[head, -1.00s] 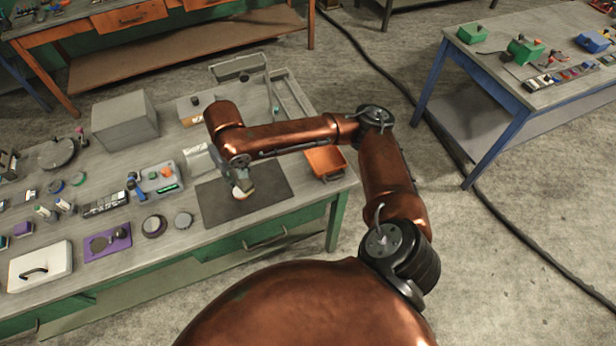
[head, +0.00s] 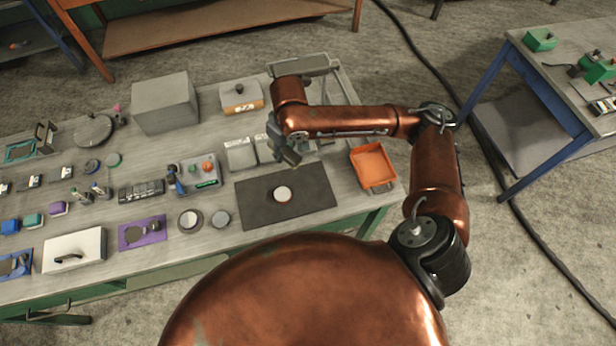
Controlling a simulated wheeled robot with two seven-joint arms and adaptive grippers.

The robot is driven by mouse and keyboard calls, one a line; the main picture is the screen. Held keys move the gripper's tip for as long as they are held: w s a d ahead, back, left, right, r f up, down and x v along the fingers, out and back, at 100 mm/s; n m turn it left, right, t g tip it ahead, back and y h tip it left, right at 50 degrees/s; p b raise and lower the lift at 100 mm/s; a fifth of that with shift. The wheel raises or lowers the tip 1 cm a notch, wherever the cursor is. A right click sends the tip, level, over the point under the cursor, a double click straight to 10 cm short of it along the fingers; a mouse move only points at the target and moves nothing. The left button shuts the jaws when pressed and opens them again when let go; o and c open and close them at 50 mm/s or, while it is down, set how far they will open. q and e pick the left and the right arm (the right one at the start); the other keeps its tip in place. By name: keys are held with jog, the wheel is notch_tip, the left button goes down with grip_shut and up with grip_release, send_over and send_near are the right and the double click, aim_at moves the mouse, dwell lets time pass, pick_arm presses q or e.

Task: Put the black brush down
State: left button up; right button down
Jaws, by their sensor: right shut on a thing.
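My right gripper (head: 288,154) hangs over the bench, just behind the back edge of the dark mat (head: 310,202). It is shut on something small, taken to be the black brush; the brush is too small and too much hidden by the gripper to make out. A white round piece with a dark rim (head: 283,193) lies on the mat, apart from the gripper. My left gripper is not in view.
An orange tray (head: 373,166) stands right of the mat. Pale flat boxes (head: 241,153) lie behind it, beside the gripper. A grey control box (head: 199,172) and round discs (head: 190,220) are to the left. Much of the mat is bare.

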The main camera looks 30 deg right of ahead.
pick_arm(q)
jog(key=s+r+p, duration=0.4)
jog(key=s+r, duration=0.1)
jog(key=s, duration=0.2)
pick_arm(e)
jog(key=s+a+f+n+g+y+p, duration=0.1)
jog(key=s+a+f+n+g+p, duration=0.15)
jog(key=s+n, duration=1.55)
jog(key=n+p, duration=0.2)
jog(key=n, duration=0.1)
send_over(311, 187)
jog(key=f, duration=1)
jog(key=shift+s, duration=0.2)
jog(key=shift+w+d+f, duration=0.3)
jog(key=shift+f, duration=0.2)
notch_tip(311, 187, down, 3)
jog(key=shift+r, duration=0.1)
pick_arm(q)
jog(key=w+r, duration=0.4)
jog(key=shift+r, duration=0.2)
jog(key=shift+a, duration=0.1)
pick_arm(e)
jog(key=shift+f, duration=0.2)
